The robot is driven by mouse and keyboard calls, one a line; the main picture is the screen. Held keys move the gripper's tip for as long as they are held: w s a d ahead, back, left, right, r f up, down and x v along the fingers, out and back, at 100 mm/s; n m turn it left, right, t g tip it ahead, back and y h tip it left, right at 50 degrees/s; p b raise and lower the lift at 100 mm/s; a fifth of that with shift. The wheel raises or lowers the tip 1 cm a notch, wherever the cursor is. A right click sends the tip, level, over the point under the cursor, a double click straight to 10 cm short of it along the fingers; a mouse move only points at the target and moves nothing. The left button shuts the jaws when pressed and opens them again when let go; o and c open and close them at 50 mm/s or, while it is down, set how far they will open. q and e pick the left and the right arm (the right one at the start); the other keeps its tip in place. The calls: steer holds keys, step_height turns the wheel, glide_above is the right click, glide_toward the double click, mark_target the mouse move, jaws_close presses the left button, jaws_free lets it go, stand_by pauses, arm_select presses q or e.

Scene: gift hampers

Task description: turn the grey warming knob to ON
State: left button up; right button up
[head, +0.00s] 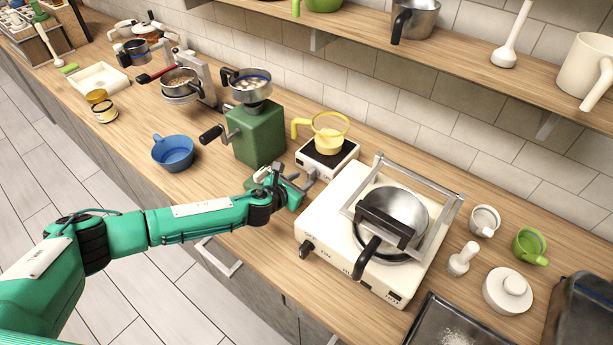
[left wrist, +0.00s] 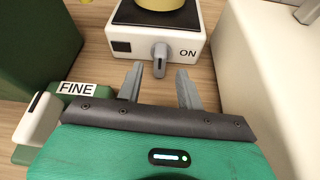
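The grey warming knob (left wrist: 160,58) sits on the front of a small white warmer (left wrist: 205,22). Its grip points toward the bottom of the left wrist view, and the ON label is to its right. The warmer (head: 345,168) also shows in the head view, with a yellow-handled jug (head: 328,138) on its black plate. My left gripper (left wrist: 159,82) is open and empty. Its two grey fingers straddle the line of the knob, with the tips just short of it or beside its end; contact cannot be told. My right gripper is not in view.
A green grinder (head: 258,135) stands left of the warmer, with a FINE label (left wrist: 77,88) near my gripper. A large white stove (head: 325,225) with a pan (head: 400,210) stands close on the right. A blue bowl (head: 173,152) lies farther left.

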mark_target(309, 177)
arm_select(q)
steer(key=shift+x, duration=1.7)
